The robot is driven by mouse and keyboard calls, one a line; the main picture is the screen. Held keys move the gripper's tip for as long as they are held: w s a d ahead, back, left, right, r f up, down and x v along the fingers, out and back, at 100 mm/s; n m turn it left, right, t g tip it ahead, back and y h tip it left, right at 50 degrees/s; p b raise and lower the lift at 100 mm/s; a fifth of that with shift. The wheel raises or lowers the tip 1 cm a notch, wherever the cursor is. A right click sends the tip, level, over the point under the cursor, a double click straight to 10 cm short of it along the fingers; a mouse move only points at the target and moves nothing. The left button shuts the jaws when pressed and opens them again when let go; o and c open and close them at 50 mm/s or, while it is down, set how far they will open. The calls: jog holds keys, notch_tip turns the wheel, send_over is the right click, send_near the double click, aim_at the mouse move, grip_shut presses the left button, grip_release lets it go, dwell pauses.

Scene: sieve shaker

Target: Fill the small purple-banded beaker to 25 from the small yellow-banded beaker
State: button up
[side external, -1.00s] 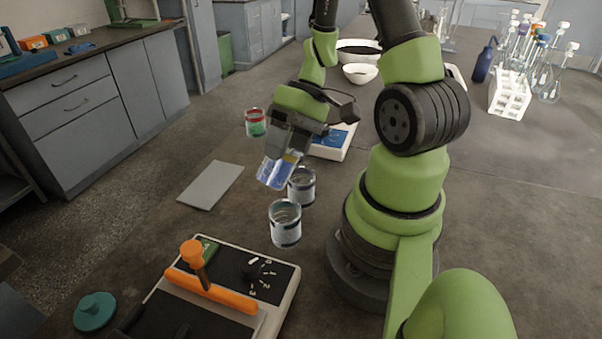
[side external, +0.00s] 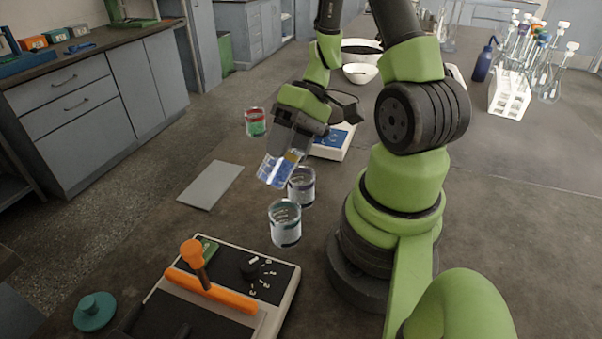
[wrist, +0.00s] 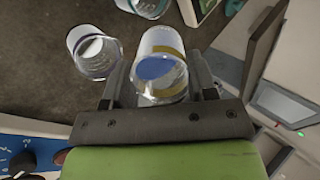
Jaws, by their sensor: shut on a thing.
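My gripper (side external: 287,148) is shut on the yellow-banded beaker (side external: 276,171), a clear cup with blue contents, held tilted above the table. In the wrist view the yellow band and blue contents of this beaker (wrist: 161,60) show between the fingers. A clear beaker (side external: 302,188) with a dark band near its rim stands upright just right of and below the held one in the side view. Another clear beaker (side external: 285,225) with a dark teal band stands nearer the camera. No falling stream is visible.
A red-banded beaker (side external: 255,122) with green contents stands behind. A blue-and-white device (side external: 333,142) sits behind the gripper. A grey mat (side external: 211,185) lies left. A machine with an orange bar (side external: 212,292) and a teal lid (side external: 95,311) are in front.

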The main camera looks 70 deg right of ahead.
jog(key=shift+s+d+r+t+y, duration=0.15)
jog(key=shift+d+t+y, duration=0.15)
jog(key=shift+y, duration=0.3)
dwell(1.2)
jog(key=shift+s+f+t+y, duration=0.1)
jog(key=shift+f+t+y, duration=0.3)
jog(key=shift+f+y, duration=0.3)
dwell(1.8)
jog(key=shift+d+r+t+y, duration=0.2)
jog(key=shift+t+y, duration=0.1)
jog(key=shift+y, duration=0.5)
dwell(2.3)
jog(key=shift+a+h, duration=0.2)
jog(key=shift+h, duration=0.4)
jog(key=shift+a+r+g+h, duration=0.1)
jog(key=shift+r+g+h, duration=0.55)
jog(key=shift+h, duration=0.25)
jog(key=shift+f, duration=0.15)
